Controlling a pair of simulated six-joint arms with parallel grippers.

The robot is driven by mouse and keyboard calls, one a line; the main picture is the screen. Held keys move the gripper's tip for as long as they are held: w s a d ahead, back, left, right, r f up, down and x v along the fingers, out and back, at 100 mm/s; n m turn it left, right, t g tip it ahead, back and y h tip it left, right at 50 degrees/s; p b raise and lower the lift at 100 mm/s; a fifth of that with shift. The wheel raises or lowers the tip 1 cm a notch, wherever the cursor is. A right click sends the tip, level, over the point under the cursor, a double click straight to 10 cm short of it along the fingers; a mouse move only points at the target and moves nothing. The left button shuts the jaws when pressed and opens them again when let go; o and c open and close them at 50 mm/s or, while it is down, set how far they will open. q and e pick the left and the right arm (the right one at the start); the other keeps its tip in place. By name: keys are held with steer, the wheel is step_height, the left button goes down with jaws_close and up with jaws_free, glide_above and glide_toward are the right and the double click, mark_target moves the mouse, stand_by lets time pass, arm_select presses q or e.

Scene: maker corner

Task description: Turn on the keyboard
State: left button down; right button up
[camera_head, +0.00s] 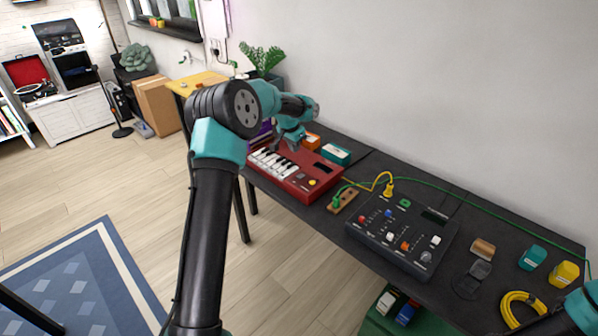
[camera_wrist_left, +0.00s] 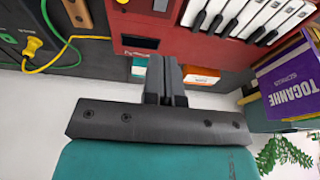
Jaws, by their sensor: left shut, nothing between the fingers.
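The red keyboard (camera_head: 290,181) lies on the dark bench in the head view, with white and black keys on its left part. A yellow knob (camera_head: 312,183) and a small dark display (camera_head: 322,168) are on its right part. My left gripper (camera_head: 292,146) is shut and empty, above the keyboard's back edge. In the left wrist view the closed fingers (camera_wrist_left: 165,62) appear in front of the keyboard's red body (camera_wrist_left: 190,42), beside its dark display (camera_wrist_left: 140,42). I cannot tell if they touch it. My right gripper is out of view.
Orange and teal boxes (camera_head: 336,154) stand behind the keyboard. A purple box (camera_wrist_left: 285,80) is near my left gripper. A yellow cable coil (camera_head: 510,306) lies at the right.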

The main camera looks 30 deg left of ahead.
mark_target(300, 177)
arm_select(q)
steer(key=shift+f, duration=0.15)
steer(key=x, duration=0.8)
steer(key=s+x, duration=0.1)
steer(key=x, duration=0.3)
steer(key=shift+f, duration=0.95)
